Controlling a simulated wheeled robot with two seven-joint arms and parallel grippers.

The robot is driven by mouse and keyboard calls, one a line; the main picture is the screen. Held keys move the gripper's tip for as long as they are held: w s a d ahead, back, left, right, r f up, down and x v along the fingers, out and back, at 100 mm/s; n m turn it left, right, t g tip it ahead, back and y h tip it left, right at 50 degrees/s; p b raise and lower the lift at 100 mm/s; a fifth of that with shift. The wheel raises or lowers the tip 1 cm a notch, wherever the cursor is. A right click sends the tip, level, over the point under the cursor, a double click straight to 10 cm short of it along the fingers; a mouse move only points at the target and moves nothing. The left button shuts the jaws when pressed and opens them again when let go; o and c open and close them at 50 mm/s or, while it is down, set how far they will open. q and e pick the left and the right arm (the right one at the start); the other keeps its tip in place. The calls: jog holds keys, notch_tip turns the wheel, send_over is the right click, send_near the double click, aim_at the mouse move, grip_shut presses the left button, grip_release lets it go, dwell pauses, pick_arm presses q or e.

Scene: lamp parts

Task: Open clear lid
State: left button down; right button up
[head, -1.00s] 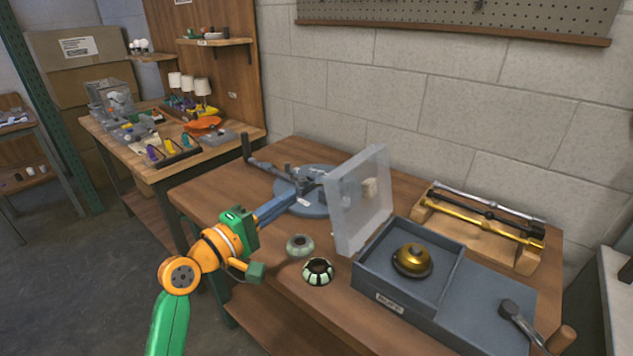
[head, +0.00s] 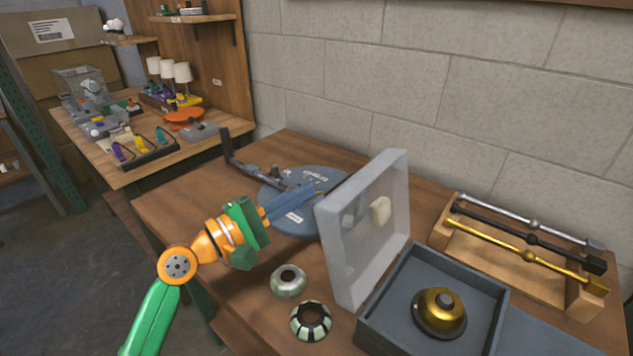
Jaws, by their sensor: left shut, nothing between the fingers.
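The clear lid (head: 366,240) stands raised, close to upright, along the left edge of the grey box (head: 400,338). A brass dome-shaped part (head: 440,312) sits inside the open box. My left gripper (head: 318,192) is shut and empty. It is left of the lid, over the blue round base, with its tips close to the lid's left edge; I cannot tell whether they touch it. My right gripper is not in view.
A blue disc (head: 290,222) with a dark arm lies behind the lid. Two ring parts (head: 289,281) (head: 311,321) lie left of the box. A wooden rack (head: 500,268) with metal rods stands at right. A second table (head: 150,172) stands at back left.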

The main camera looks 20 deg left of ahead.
pick_arm(q)
jog(key=d, duration=0.1)
jog(key=s+d+r+p, duration=0.1)
jog(key=d+p, duration=0.1)
jog(key=shift+s+d+r, duration=0.15)
jog(key=shift+d+r, duration=0.1)
jog(key=shift+r, duration=0.15)
jog(key=shift+p, duration=0.3)
